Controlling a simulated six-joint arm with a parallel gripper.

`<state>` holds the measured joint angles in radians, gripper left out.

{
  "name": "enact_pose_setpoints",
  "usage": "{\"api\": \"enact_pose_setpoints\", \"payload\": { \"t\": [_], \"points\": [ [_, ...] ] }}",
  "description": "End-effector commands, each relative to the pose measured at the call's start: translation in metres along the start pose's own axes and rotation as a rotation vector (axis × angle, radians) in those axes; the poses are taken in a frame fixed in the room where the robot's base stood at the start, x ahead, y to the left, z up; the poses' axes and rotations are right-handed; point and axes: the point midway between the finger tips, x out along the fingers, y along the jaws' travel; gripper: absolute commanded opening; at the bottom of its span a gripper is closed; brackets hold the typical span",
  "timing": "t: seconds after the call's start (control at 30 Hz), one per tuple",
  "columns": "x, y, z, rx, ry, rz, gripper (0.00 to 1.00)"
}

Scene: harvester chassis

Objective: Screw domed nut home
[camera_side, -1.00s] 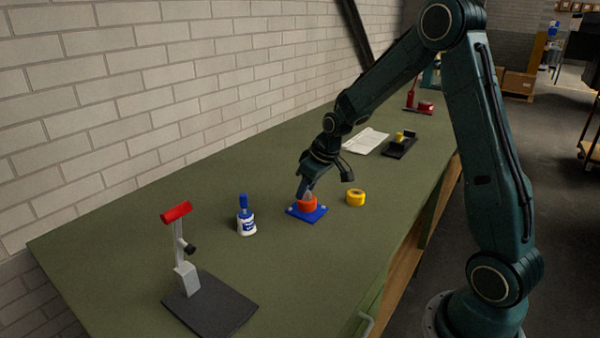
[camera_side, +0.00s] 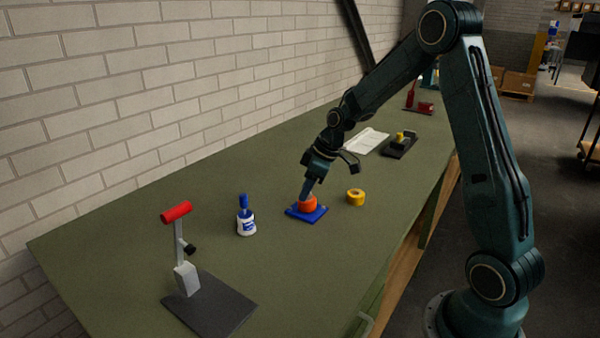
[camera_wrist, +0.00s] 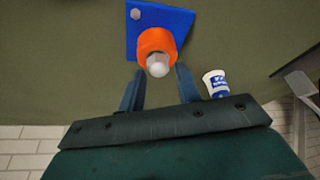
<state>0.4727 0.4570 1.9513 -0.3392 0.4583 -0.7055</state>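An orange round part (camera_wrist: 152,41) sits on a blue plate (camera_wrist: 172,20) with a bolt at its corner in the wrist view. A pale domed nut (camera_wrist: 158,69) shows at the near end of the orange part. My gripper (camera_wrist: 159,72) is open, with one finger on each side of the nut and a visible gap to it. In the side view, my gripper (camera_side: 307,194) points down at the orange part (camera_side: 307,203) on the blue plate (camera_side: 304,214). The nut is hidden there by the fingers. How deep it sits cannot be told.
A yellow ring (camera_side: 356,196) lies right of the plate. A stand with a red top (camera_side: 185,275) is at the front left. A black tray (camera_side: 399,147) and papers (camera_side: 366,141) lie farther back on the green bench (camera_side: 130,235).

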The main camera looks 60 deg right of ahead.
Motion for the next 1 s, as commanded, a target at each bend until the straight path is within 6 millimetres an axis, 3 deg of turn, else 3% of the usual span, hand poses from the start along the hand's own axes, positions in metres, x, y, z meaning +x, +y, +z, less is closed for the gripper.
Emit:
{"api": "enact_pose_setpoints", "payload": {
  "t": [0.2, 0.67, 1.0],
  "points": [
    [0.0003, 0.0004, 0.0001, -0.139, 0.0, -0.058, 0.34],
    [0.0002, 0.0001, 0.0, -0.18, 0.0, -0.075, 0.34],
    [0.0007, 0.0008, -0.0002, -0.438, 0.001, -0.181, 0.34]
  ]
}}
